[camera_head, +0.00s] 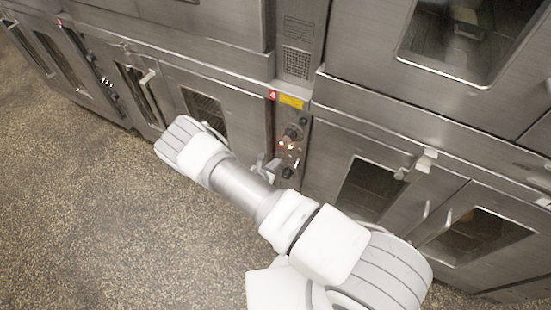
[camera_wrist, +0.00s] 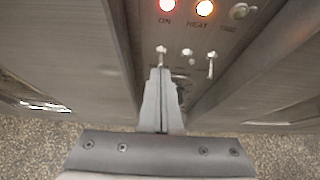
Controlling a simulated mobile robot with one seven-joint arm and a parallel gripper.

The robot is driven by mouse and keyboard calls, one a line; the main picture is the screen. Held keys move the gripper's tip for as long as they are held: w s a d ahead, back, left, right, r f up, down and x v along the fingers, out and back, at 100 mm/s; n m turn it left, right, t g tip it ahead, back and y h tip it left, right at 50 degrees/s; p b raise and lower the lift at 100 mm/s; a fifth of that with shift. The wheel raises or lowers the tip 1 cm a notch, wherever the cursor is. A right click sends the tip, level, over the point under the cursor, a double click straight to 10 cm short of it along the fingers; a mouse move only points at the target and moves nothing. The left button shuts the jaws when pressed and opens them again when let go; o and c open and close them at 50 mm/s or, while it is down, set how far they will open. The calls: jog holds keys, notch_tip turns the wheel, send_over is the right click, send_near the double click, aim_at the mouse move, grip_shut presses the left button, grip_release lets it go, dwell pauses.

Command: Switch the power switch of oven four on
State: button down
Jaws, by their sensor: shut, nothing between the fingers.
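The control panel of oven four (camera_head: 293,130) carries a red label with a 4 (camera_head: 272,95). In the wrist view, the ON lamp (camera_wrist: 167,5) glows red-white and the HEAT lamp (camera_wrist: 204,8) glows orange. Below the ON lamp is a small toggle switch (camera_wrist: 161,49), taken as the power switch. My gripper (camera_wrist: 160,72) is shut and empty, its tips just below that toggle; I cannot tell whether they touch it. In the head view my gripper (camera_head: 271,164) shows partly behind my arm, close to the panel.
Two more small levers stand to the right, one in the middle (camera_wrist: 187,52) and one farther right (camera_wrist: 210,64). Dark knobs (camera_head: 291,133) sit on the panel. Steel oven doors with windows (camera_head: 372,185) and handles flank it. The speckled floor (camera_head: 90,210) is clear at left.

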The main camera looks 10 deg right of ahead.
jog(key=shift+b, duration=0.4)
jog(key=shift+r, duration=0.1)
jog(key=shift+r+p, duration=0.65)
jog(key=shift+r, duration=0.1)
jog(key=shift+r, duration=0.1)
